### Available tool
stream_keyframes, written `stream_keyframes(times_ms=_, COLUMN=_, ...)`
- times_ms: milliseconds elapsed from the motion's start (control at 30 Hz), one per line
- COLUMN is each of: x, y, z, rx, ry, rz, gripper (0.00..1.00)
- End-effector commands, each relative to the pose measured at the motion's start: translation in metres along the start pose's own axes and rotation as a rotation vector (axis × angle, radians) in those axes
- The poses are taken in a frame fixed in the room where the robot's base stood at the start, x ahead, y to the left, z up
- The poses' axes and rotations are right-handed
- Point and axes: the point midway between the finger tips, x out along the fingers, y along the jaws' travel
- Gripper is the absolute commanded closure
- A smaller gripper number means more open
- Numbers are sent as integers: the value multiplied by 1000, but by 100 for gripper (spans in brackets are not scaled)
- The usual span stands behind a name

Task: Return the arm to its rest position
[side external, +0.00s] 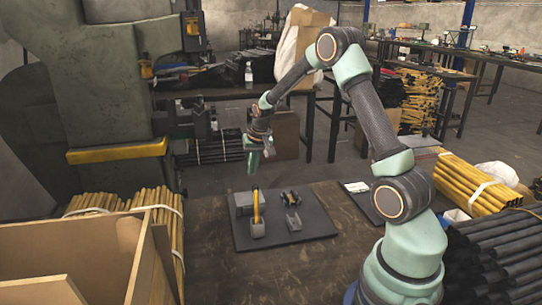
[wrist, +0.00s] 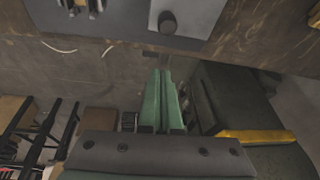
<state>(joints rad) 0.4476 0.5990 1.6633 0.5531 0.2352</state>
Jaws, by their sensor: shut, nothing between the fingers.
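My gripper (side external: 254,168) hangs from my raised, bent arm, fingers pointing down, above and behind the dark grey mat (side external: 315,225) on the worktable. Its green fingers are together with nothing between them. In the wrist view the shut gripper (wrist: 162,74) points toward the table edge. The mat (wrist: 128,22) shows at the top of that view, beyond the fingertips and apart from them.
A yellow-handled tool (side external: 256,207), a grey block (side external: 243,201) and small metal parts (side external: 293,220) lie on the mat. A large green press (side external: 85,75) stands at left. A wooden box (side external: 70,265) and bundled yellow rods (side external: 465,182) flank the table (side external: 205,245).

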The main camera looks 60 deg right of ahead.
Motion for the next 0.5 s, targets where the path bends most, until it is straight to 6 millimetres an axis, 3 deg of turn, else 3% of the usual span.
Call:
stream_keyframes(times_ms=300, x=-53, y=-11, z=-1, rx=-1, ry=3, rz=-8, gripper=100)
stream_keyframes(times_ms=500, x=-70, y=-14, z=0, rx=-1, ry=-1, rz=-9, gripper=100)
